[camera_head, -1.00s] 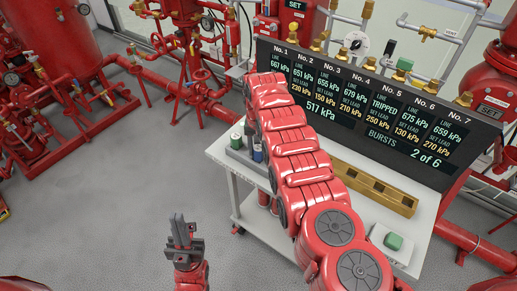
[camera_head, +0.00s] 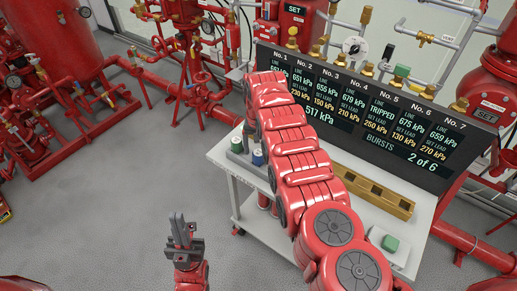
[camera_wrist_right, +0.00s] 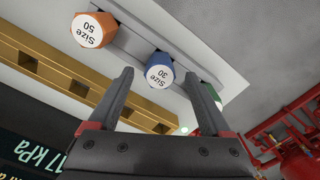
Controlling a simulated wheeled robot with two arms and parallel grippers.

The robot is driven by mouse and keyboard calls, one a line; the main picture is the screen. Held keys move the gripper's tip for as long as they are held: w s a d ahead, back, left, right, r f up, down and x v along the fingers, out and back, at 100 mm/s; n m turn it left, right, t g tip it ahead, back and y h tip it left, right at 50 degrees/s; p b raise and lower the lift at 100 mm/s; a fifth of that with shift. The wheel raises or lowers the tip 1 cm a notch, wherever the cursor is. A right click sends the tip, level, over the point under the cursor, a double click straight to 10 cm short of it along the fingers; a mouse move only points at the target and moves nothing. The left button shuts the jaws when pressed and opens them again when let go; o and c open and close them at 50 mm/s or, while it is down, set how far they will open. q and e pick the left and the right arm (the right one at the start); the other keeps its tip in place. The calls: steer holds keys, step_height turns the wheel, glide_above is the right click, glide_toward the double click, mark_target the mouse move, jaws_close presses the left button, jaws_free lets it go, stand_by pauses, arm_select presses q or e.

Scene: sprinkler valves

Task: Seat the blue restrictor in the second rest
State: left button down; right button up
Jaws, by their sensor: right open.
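The blue restrictor (camera_head: 257,157), with a white top, stands in a grey holder at the left of the white cart. In the right wrist view the blue restrictor (camera_wrist_right: 159,72) is marked "Size 30" and shows between the fingertips of my right gripper (camera_wrist_right: 163,78). That gripper is open and empty; I cannot tell its distance from the restrictor. My right arm hides it in the head view. The brass block of square rests (camera_head: 372,189) lies on the cart, partly behind my arm; it also shows in the wrist view (camera_wrist_right: 52,77). My left gripper (camera_head: 180,226) is away from the cart, its opening unclear.
An orange "Size 50" restrictor (camera_wrist_right: 91,30) and a green one (camera_wrist_right: 216,99) flank the blue one. A green button on a white box (camera_head: 390,243) sits at the cart's near right. A dark pressure panel (camera_head: 408,157) stands behind. Open floor (camera_head: 100,215) lies left.

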steer(key=shift+r+p, duration=1.85)
steer(key=shift+r, duration=0.85)
steer(key=shift+f, duration=0.1)
